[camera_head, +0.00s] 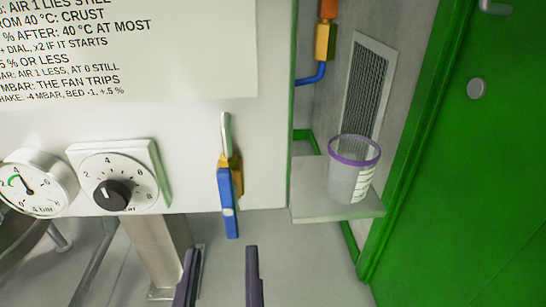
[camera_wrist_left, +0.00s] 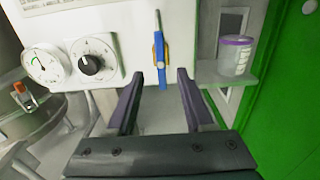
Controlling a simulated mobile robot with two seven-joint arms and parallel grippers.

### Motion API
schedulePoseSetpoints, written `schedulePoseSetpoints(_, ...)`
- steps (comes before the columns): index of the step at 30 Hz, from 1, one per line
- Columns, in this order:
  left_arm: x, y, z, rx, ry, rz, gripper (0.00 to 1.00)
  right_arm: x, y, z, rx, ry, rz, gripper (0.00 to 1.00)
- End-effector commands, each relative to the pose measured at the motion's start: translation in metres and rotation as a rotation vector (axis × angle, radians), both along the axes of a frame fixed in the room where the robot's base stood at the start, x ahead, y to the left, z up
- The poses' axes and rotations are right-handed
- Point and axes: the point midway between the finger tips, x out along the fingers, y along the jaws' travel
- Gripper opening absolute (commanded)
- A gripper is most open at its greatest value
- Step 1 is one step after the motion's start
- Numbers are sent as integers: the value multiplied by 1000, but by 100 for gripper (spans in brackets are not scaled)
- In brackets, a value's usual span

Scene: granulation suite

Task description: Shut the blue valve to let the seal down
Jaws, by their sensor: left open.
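The blue valve has a brass body and a blue lever handle (camera_head: 228,203) on a vertical steel pipe (camera_head: 226,135) at the white panel. The handle hangs straight down, in line with the pipe. It also shows in the left wrist view (camera_wrist_left: 161,74), ahead of the gap between my fingers. My left gripper (camera_head: 219,277) is open and empty, below and in front of the handle, apart from it. In the left wrist view both its fingers (camera_wrist_left: 157,97) show spread. My right gripper is in neither view. The seal cannot be made out.
Left of the valve are a black-knobbed dial (camera_head: 112,193) and a pressure gauge (camera_head: 33,187). Right is a shelf (camera_head: 310,203) with a purple-rimmed clear cup (camera_head: 347,180). A green door (camera_head: 470,200) stands at the far right. A printed sign (camera_head: 190,60) hangs above.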

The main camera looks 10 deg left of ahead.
Motion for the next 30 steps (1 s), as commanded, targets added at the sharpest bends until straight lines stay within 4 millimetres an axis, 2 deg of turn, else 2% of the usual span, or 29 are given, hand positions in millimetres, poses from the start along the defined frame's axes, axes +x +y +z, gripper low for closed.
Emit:
schedulePoseSetpoints(5,17,4,0,9,-4,-3,52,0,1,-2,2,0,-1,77)
schedulePoseSetpoints(12,62,16,0,6,-5,-2,52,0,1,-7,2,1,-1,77)
schedulePoseSetpoints(18,88,24,0,6,-2,-2,52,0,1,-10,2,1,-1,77)
schedulePoseSetpoints(22,94,26,0,4,-1,-3,52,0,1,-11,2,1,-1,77)
schedulePoseSetpoints(30,95,26,0,4,-1,-3,50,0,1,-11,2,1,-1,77)
